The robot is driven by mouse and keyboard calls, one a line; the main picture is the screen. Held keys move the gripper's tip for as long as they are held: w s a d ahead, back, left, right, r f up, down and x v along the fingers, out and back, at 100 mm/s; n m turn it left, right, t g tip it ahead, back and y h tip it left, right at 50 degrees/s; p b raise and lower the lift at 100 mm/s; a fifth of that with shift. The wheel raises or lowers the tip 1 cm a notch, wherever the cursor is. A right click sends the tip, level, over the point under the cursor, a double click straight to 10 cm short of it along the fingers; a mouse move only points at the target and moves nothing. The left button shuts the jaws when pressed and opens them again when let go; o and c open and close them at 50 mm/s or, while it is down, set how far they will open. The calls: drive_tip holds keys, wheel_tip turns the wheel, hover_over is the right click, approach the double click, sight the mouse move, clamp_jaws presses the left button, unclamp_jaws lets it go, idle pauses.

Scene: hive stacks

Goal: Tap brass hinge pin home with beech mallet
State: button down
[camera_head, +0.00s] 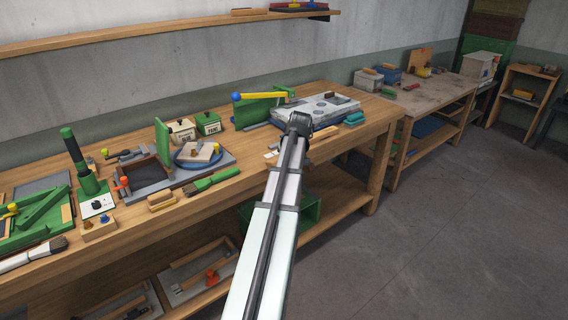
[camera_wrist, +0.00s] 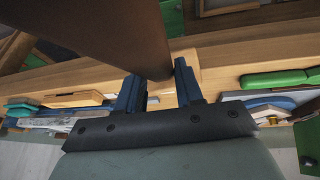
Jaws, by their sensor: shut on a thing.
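My gripper (camera_head: 299,126) is over the bench's front edge, right of the middle. In the wrist view its two dark blue fingers (camera_wrist: 159,88) are closed about a dark brown, thick, smooth piece (camera_wrist: 125,38), which looks like part of the beech mallet; its full shape is cut off by the frame. A light wooden bar (camera_head: 325,132) lies close right of the gripper in the head view; I cannot tell whether it belongs to the mallet. I cannot single out the brass hinge pin. A fixture board with a green upright plate (camera_head: 162,134) stands left of the gripper.
A grey slab (camera_head: 320,106) lies behind my gripper, with a yellow-handled green tool (camera_head: 262,97) beside it. A blue round dish (camera_head: 181,159), a green brush (camera_head: 212,182) and small tins (camera_head: 208,122) crowd the bench (camera_head: 250,165). A green crate (camera_head: 311,211) is below. The floor at right is clear.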

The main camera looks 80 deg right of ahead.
drive_tip(key=shift+r+m+g+h, duration=0.4)
drive_tip(key=shift+r+g+h, duration=0.4)
drive_tip(key=shift+g, duration=0.2)
drive_tip(key=w+a+r+n+g+h, duration=0.1)
drive_tip(key=w+a+r+n+h, duration=0.4)
drive_tip(key=w, duration=0.8)
drive_tip(key=w+a+r+n+h, duration=0.1)
drive_tip(key=w+a+r+h, duration=0.15)
drive_tip(key=w+a, duration=0.7)
drive_tip(key=w+a+r+n+g+h, duration=0.1)
drive_tip(key=w+a+r+n+h, duration=0.3)
drive_tip(key=w, duration=1.2)
drive_tip(key=shift+m+h, duration=0.4)
drive_tip(key=shift+h, duration=0.05)
drive_tip(key=shift+s+d+f, duration=0.1)
drive_tip(key=shift+d+f, duration=0.05)
drive_tip(key=shift+f, duration=0.8)
drive_tip(key=shift+d+f, duration=0.2)
drive_tip(key=shift+f, duration=0.7)
drive_tip(key=shift+s+d+f, duration=0.1)
drive_tip(key=shift+d+f, duration=0.05)
drive_tip(key=shift+f, duration=0.8)
drive_tip(key=shift+w, duration=0.1)
drive_tip(key=shift+r, duration=0.3)
drive_tip(key=shift+f, duration=0.35)
